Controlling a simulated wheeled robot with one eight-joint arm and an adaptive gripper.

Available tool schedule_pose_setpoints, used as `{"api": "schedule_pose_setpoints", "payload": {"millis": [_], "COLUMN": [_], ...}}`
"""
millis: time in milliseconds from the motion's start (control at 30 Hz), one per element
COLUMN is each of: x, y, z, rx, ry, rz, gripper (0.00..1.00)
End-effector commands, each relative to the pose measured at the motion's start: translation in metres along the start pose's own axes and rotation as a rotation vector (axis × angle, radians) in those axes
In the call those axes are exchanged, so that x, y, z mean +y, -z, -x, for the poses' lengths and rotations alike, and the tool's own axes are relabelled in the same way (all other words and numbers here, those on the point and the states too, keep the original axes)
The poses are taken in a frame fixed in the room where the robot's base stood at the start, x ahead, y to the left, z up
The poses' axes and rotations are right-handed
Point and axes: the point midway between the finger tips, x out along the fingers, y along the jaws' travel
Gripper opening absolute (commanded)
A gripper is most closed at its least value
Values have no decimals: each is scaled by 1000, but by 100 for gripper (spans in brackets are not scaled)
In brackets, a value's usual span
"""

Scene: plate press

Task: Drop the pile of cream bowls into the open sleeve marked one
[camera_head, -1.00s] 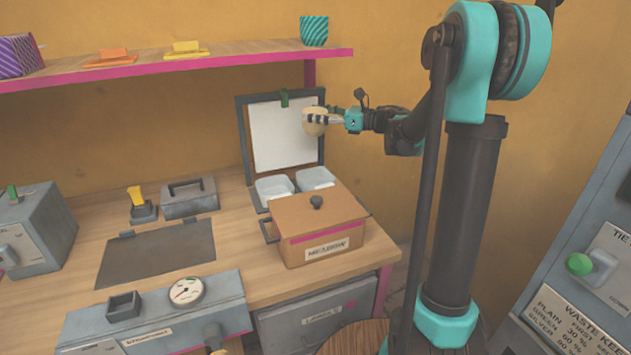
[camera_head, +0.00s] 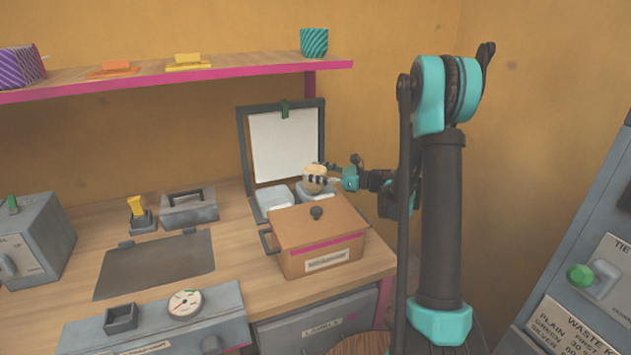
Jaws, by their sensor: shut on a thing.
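The pile of cream bowls (camera_head: 315,171) is in my gripper (camera_head: 321,180), which is shut on it. The dark fingers cross the pile's front. The pile is in front of the raised lid's lower right edge, over the right of two white sleeves. The left white sleeve (camera_head: 274,198) shows clearly. The right white sleeve (camera_head: 312,196) is partly covered by the pile and gripper. I cannot read a number on either sleeve. I cannot tell whether the pile is touching the right sleeve or just above it.
A brown lidded box (camera_head: 316,240) with a dark knob stands right in front of the sleeves. The open lid (camera_head: 281,146) stands upright behind them. A shelf (camera_head: 230,71) runs above. A flat dark plate (camera_head: 156,264) and a small grey case (camera_head: 189,207) are to the left.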

Motion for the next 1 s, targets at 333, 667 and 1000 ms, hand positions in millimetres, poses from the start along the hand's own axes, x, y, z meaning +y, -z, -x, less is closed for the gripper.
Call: {"api": "schedule_pose_setpoints", "payload": {"millis": [333, 667, 1000], "x": [0, 0, 0], "y": [33, 35, 35], "z": [0, 0, 0], "rx": [0, 0, 0], "ry": [0, 0, 0], "rz": [0, 0, 0], "gripper": [30, 65, 83]}}
